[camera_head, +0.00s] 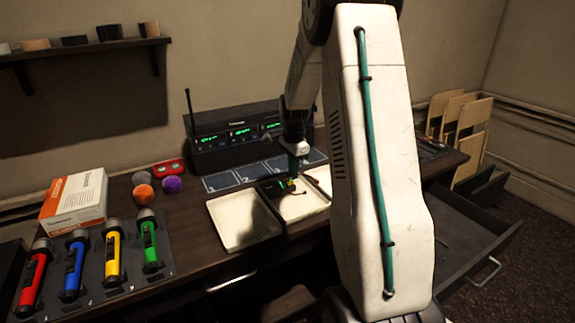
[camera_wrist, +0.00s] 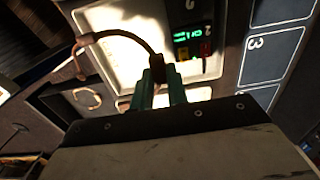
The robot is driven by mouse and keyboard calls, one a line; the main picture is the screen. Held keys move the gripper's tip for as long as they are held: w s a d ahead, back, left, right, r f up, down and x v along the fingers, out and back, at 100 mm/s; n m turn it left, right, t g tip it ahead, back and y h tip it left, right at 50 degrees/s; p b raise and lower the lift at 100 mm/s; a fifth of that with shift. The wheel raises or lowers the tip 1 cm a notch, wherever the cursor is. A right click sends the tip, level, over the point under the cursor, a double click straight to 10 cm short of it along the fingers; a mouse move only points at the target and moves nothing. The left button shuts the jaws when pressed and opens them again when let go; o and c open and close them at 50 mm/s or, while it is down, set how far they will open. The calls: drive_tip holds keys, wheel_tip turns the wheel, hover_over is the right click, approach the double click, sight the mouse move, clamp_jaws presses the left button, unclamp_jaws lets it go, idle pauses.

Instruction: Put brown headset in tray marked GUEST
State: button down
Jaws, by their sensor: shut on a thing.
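My gripper (camera_head: 293,172) points down over the middle cream tray (camera_head: 312,205) on the desk. In the wrist view its teal fingers (camera_wrist: 160,78) are shut on the brown headset (camera_wrist: 124,35), whose thin curved band arches to the left over a pale tray (camera_wrist: 105,62). A dark pack (camera_wrist: 187,38) with a green display and red and yellow parts shows beside the fingers; I cannot tell whether it rests in the tray. Another cream tray (camera_head: 240,225) stands to the left, empty and partly shadowed. No GUEST lettering is readable.
A radio base unit (camera_head: 225,140) stands behind the numbered mats (camera_head: 222,181). Several torches (camera_head: 113,255), a box (camera_head: 75,205) and small balls (camera_head: 143,194) lie to the left. My arm hides the right part of the desk. An open drawer (camera_head: 465,235) juts out at right.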

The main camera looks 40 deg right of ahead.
hover_over(293, 197)
drive_tip(key=shift+d+f, duration=0.1)
drive_tip(key=shift+f, duration=3.4)
drive_tip(key=shift+f, duration=0.65)
drive_tip(key=c, duration=0.9)
unclamp_jaws()
drive_tip(key=shift+r, duration=0.15)
drive_tip(key=shift+r, duration=3.35)
